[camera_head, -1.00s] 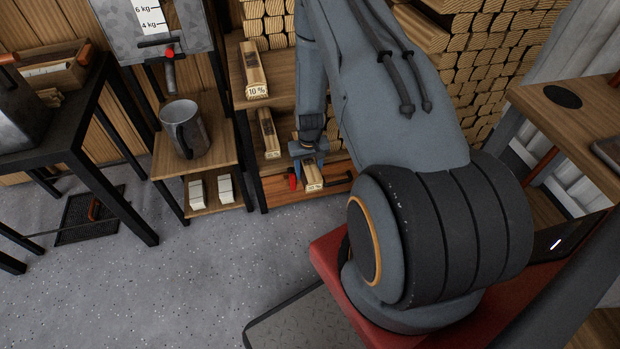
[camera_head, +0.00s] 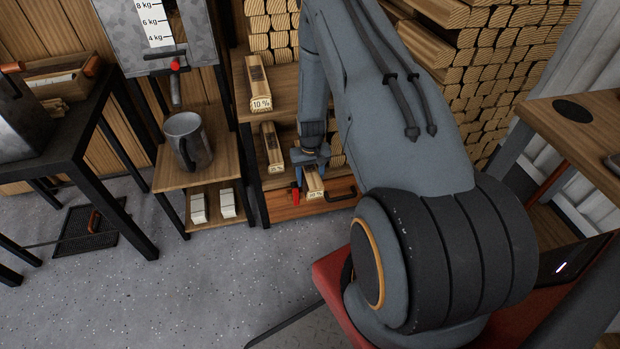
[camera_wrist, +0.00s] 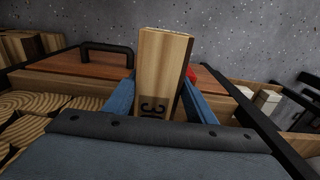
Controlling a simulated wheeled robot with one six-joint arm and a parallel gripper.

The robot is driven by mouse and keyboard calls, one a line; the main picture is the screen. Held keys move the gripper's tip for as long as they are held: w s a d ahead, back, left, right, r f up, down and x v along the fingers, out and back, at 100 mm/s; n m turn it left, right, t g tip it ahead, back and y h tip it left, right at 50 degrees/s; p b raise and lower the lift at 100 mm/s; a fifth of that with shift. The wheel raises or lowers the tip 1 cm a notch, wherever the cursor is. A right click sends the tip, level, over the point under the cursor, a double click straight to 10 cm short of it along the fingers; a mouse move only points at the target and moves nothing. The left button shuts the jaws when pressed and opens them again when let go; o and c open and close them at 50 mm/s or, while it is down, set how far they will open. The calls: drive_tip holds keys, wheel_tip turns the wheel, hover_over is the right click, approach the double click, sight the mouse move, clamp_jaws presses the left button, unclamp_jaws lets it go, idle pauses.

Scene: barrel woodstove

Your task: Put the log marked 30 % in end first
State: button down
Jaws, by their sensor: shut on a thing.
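My gripper (camera_head: 311,160) is at the lowest level of the wooden rack, shut on a log (camera_head: 314,186) whose end faces the front. The end label is too small to read surely in the head view. In the wrist view the log (camera_wrist: 163,65) stands between the two blue fingers (camera_wrist: 158,95), with part of a dark marking showing on it; the rest is hidden by the gripper. A log marked 10 % (camera_head: 260,97) lies on the top shelf. Another log (camera_head: 272,148) lies on the shelf below, its label unclear. The stove opening is not in view.
A drawer front with a black handle (camera_head: 341,194) is below the held log, with a red item (camera_head: 295,197) beside it. Stacked logs (camera_head: 490,70) fill the back right. The speckled floor (camera_head: 200,280) is open in front.

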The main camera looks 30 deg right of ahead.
drive_tip(key=shift+f+b, duration=0.35)
drive_tip(key=shift+f, duration=0.25)
drive_tip(key=shift+c, duration=1.9)
unclamp_jaws()
drive_tip(key=shift+s+r+p, duration=0.2)
drive_tip(key=shift+r+p, duration=2.05)
drive_tip(key=shift+r, duration=1.25)
wheel_tip(320, 180, up, 8)
